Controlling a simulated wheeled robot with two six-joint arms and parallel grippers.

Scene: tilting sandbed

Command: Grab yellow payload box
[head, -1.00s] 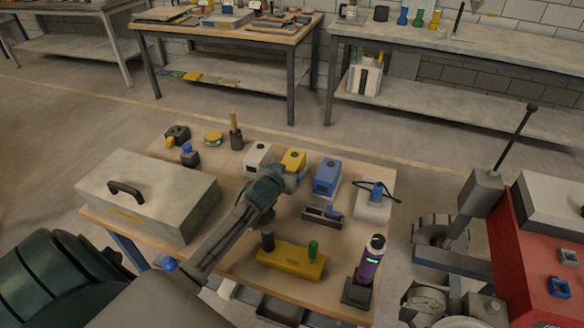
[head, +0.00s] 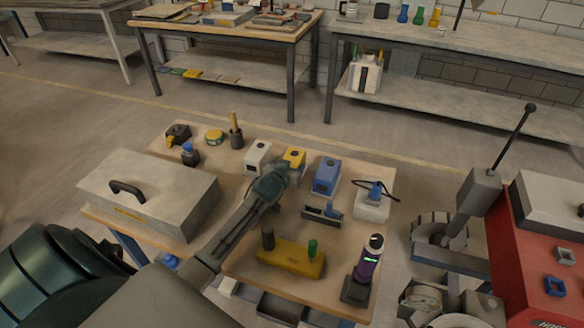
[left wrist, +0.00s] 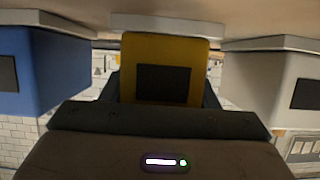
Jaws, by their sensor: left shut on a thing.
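The yellow payload box (head: 294,155) stands on the wooden table, between a white box (head: 257,156) on its left and a blue box (head: 327,175) on its right. My left gripper (head: 284,170) reaches it from the near side and is shut on it, hiding its lower front. In the left wrist view the yellow box (left wrist: 185,52), with a dark panel on its face, fills the middle between the jaws. There the blue box (left wrist: 35,75) is at the left and the white box (left wrist: 290,85) at the right. My right gripper is not in view.
A grey case (head: 150,200) with a black handle takes up the table's left side. A yellow block (head: 290,259), a purple bottle-like device (head: 368,260) and a small black holder (head: 322,213) stand nearer. A red machine (head: 530,250) is at the right.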

